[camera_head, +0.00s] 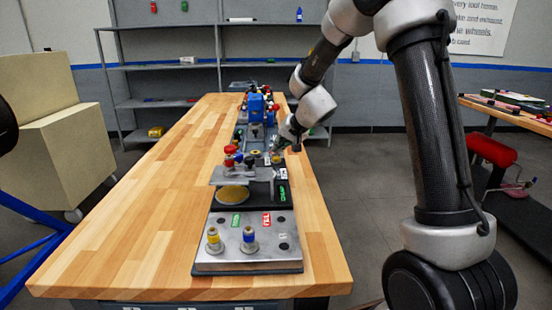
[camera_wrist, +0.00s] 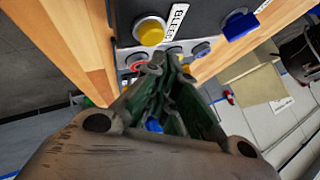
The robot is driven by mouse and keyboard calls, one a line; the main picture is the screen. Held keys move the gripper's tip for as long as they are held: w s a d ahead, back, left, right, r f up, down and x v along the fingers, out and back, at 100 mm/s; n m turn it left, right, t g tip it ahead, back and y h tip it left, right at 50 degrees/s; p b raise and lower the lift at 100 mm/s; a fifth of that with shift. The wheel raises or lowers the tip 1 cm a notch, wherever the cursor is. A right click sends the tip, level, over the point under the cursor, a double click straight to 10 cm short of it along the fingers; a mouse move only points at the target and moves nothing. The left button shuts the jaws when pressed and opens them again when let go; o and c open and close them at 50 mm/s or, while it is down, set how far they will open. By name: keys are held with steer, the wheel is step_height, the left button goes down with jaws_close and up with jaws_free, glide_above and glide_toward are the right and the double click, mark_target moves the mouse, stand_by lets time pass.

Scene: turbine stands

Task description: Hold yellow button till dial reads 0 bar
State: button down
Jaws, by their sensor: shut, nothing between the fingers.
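A round yellow button (camera_wrist: 150,30) in a pale ring sits on a dark panel at the top of the wrist view, next to a white label (camera_wrist: 178,22) that seems to read "BLEED". My gripper (camera_wrist: 170,62) is shut and empty. In the picture its fingertips lie below and slightly right of the yellow button; no contact shows. In the head view my arm reaches down to the row of devices at the far right side of the bench, and the gripper is too small to make out. I cannot pick out a dial or its reading.
A blue knob (camera_wrist: 240,25) and a red-ringed part (camera_wrist: 138,60) sit near the button. On the wooden bench (camera_head: 130,220) stand a blue device (camera_head: 257,106), red knobs (camera_head: 230,150) and a metal plate (camera_head: 245,262) with pegs. The bench's left side is clear.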

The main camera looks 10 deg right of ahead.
steer(key=shift+f, duration=0.1)
steer(key=shift+f, duration=0.35)
steer(key=shift+f, duration=0.45)
stand_by(1.3)
steer(key=shift+r, duration=0.1)
stand_by(2.1)
steer(key=shift+r, duration=0.8)
steer(key=shift+r, duration=2.5)
